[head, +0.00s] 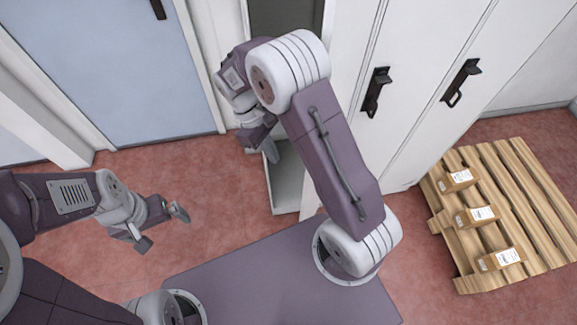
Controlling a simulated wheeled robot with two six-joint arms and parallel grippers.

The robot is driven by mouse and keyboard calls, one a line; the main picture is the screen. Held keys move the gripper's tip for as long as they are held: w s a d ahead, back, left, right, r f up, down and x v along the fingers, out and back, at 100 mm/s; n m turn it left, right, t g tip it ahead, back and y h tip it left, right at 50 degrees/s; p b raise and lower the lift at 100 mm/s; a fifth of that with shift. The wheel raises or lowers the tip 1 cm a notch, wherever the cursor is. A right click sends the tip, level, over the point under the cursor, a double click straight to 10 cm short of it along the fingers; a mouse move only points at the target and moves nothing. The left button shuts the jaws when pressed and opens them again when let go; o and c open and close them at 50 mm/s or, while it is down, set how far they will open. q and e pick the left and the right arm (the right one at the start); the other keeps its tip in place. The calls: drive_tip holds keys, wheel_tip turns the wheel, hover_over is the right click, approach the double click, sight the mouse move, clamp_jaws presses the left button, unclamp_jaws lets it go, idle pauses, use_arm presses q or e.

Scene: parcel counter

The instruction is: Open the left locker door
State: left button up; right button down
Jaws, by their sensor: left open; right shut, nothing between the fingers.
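A tall white locker bank stands at the upper right. Its left compartment shows an opening, dark grey inside at the top (283,14) and pale at the bottom (287,185). A white panel (350,45) borders this opening on the right; I cannot tell whether it is the left door swung out. My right arm hides much of it, and no handle shows on it. My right gripper (262,142) is shut and empty, in front of the opening; contact cannot be made out. My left gripper (160,226) is open and empty over the red floor, well left of the lockers.
Two more locker doors carry black handles, one middle (375,92) and one right (461,82); both look closed. A wooden pallet (535,190) with small cartons (477,215) lies at the right. A blue door (115,65) stands at the left. Red floor (215,190) is free between.

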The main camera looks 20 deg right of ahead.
use_arm(q)
drive_tip(key=shift+s, duration=0.4)
use_arm(e)
drive_tip(key=s+d+f, duration=0.4)
drive_tip(key=s+f, duration=0.3)
drive_tip(key=f, duration=0.2)
drive_tip(key=shift+d, duration=0.3)
drive_tip(key=shift+s, duration=0.1)
